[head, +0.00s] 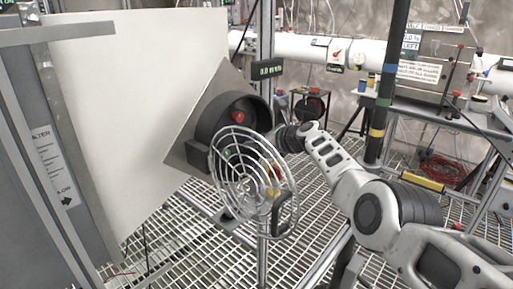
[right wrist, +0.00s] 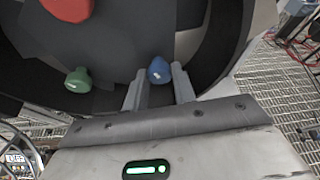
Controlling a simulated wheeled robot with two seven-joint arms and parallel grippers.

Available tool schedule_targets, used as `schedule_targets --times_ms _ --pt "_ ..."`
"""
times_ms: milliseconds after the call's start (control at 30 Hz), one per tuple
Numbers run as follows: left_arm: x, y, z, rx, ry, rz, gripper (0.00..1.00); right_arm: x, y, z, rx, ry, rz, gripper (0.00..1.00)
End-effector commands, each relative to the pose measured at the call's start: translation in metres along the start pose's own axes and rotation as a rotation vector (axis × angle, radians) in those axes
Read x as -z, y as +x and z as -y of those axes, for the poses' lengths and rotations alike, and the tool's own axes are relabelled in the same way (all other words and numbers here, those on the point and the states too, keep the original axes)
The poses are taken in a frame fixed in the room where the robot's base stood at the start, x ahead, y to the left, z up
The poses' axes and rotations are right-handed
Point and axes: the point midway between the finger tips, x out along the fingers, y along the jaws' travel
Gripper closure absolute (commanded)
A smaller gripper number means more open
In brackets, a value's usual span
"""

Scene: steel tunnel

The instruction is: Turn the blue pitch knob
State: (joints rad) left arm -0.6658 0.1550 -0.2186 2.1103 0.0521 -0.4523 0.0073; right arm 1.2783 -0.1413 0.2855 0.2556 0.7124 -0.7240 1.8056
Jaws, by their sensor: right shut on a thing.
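The blue pitch knob (right wrist: 159,70) sits inside a dark round housing, between the two fingertips of my right gripper (right wrist: 159,80) in the right wrist view. The gripper is shut on it. A green knob (right wrist: 78,80) and a larger red knob (right wrist: 70,6) are to its left. In the head view the black round housing (head: 206,122) is on a tilted square plate, with the red knob (head: 238,117) inside. My right arm reaches the housing from the right; its fingertips and the blue knob are hidden there. My left gripper is not in view.
A round wire guard (head: 240,178) with a black handle (head: 285,214) hangs open in front of the housing. A large pale panel (head: 130,100) stands to the left. A striped post (head: 385,90) and a workbench (head: 450,112) are at the right. The floor is metal grating.

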Motion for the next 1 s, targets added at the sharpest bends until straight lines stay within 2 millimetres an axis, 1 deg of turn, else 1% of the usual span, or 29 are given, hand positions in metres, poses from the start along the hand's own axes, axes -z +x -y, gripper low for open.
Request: schedule_targets --times_ms 33,167,367,733,767,800,833,1000 --pt "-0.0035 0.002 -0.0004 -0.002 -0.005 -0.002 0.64 0.0022 0.0012 -0.0007 -0.007 0.013 0.0 0.96" --pt "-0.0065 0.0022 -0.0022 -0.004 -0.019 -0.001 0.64 0.0018 0.0007 -0.0003 -0.017 0.04 -0.001 0.96" --pt "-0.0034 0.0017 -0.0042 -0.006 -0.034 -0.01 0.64 0.0014 0.0004 -0.0003 -0.025 0.057 -0.002 0.96" --pt "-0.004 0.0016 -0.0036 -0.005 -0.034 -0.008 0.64 0.0011 0.0003 -0.0003 -0.025 0.057 -0.003 0.96" --pt "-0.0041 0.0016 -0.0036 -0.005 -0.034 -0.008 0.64 0.0012 0.0003 -0.0002 -0.025 0.057 -0.003 0.68" --pt "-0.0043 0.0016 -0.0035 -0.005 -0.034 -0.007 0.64 0.0012 0.0003 -0.0003 -0.025 0.057 -0.003 0.57" --pt "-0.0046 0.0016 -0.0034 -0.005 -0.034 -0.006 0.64 0.0012 0.0003 -0.0003 -0.025 0.057 -0.003 0.52" --pt "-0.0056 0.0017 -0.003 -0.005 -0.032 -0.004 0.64 0.0008 0.0002 -0.0001 -0.024 0.057 -0.002 0.52"
